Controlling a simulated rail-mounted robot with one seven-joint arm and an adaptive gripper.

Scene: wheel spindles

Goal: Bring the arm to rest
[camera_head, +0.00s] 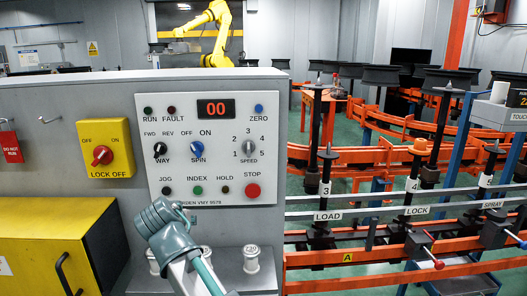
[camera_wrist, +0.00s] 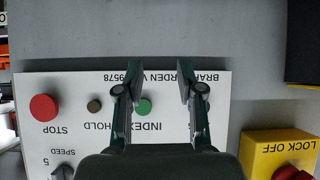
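My gripper (camera_wrist: 160,68) is open and empty in the wrist view, its two dark fingers apart in front of the control panel. The panel's lettering is upside down there. The green INDEX button (camera_wrist: 143,107) shows between the fingers; I cannot tell how far it is from them. In the head view, my arm (camera_head: 178,240) rises from the bottom to just below the panel (camera_head: 225,110), and the fingers cannot be made out there. The panel's display (camera_head: 216,109) reads 00. The INDEX button also shows uncovered in the head view (camera_head: 198,190).
A yellow LOCK OFF box (camera_head: 105,150) is left of the panel, above a yellow cabinet (camera_head: 50,240). White spools (camera_head: 251,260) stand on a ledge below the panel. On the right, orange rails (camera_head: 350,257) carry spindles with LOAD, LOCK and SPRAY signs. A yellow robot arm (camera_head: 215,30) stands behind.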

